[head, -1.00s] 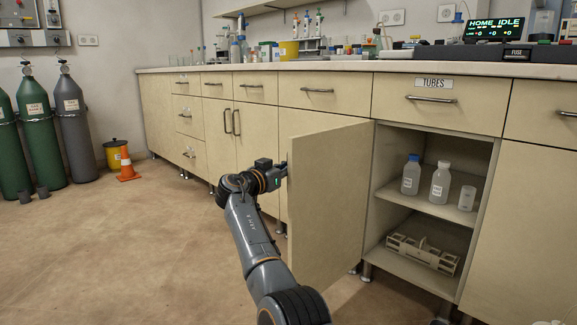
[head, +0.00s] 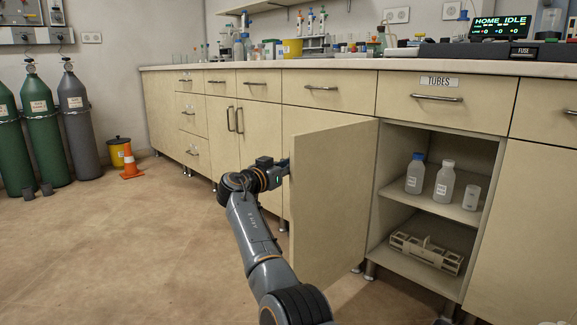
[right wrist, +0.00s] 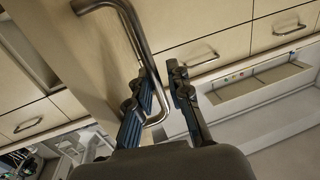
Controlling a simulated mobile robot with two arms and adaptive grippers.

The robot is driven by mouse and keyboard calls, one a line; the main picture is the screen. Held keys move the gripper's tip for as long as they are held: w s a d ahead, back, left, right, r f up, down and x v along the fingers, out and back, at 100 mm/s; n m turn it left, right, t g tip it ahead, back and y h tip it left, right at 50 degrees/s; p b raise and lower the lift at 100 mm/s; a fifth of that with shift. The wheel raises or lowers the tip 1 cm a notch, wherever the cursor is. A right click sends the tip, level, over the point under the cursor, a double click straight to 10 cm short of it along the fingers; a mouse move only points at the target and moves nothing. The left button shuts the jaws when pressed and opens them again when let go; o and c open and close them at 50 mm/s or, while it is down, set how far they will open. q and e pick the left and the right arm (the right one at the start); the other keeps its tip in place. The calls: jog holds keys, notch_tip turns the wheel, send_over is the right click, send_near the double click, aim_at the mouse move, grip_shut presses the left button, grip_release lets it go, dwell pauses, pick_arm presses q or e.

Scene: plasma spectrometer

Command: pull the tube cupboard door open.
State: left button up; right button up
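The tube cupboard door (head: 334,205) stands wide open, swung out to the left of the cupboard under the TUBES drawer (head: 444,98). My right gripper (head: 284,168) is at the door's outer edge; its fingertips are mostly hidden there in the head view. In the right wrist view, the steel door handle (right wrist: 126,30) runs down between the fingers of my right gripper (right wrist: 160,75). My left gripper is not in view.
Inside the cupboard, two bottles (head: 444,185) and a beaker (head: 472,197) stand on the shelf (head: 425,202), with a pale rack (head: 425,253) below. Gas cylinders (head: 76,120) and an orange cone (head: 131,162) stand at left. The floor (head: 130,250) at left is clear.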

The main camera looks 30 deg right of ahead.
jog(key=v, duration=1.2)
